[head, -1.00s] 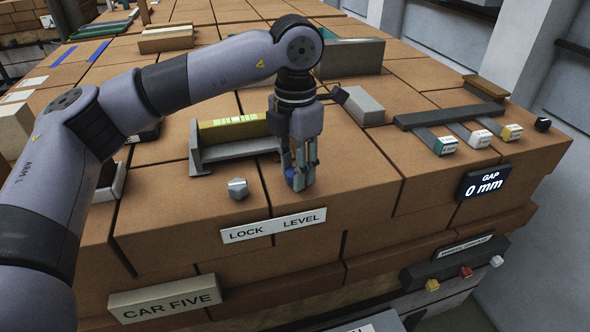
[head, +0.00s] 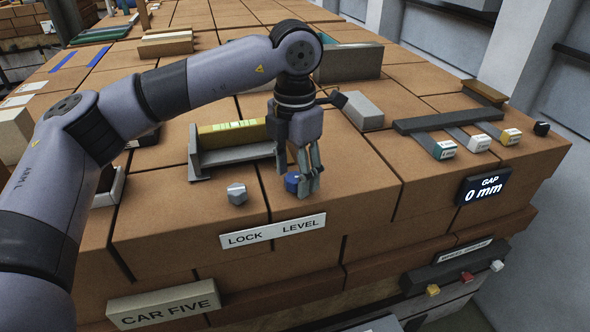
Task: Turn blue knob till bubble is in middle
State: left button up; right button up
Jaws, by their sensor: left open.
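The blue knob (head: 292,182) sits on the brick top behind the word LEVEL. My left gripper (head: 308,192) points down at its right side, fingers open and partly in front of it; I cannot tell whether they touch it. The level (head: 232,133), a yellow-green vial in a grey holder, lies behind and left of the knob. Pale marks show on the vial, but the bubble's place is too small to tell. A grey knob (head: 237,194) stands left of the blue one, above the word LOCK. My right gripper is not in view.
A white LOCK LEVEL label (head: 273,231) is on the front edge. A grey block (head: 362,111) stands behind right of the gripper. Farther right are a dark rail with coloured tabs (head: 440,122) and a GAP display (head: 484,187) reading 0 mm. Brick between gripper and rail is clear.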

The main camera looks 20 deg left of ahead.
aim_at(295, 177)
pick_arm(q)
notch_tip(295, 177, up, 12)
dwell(0.6)
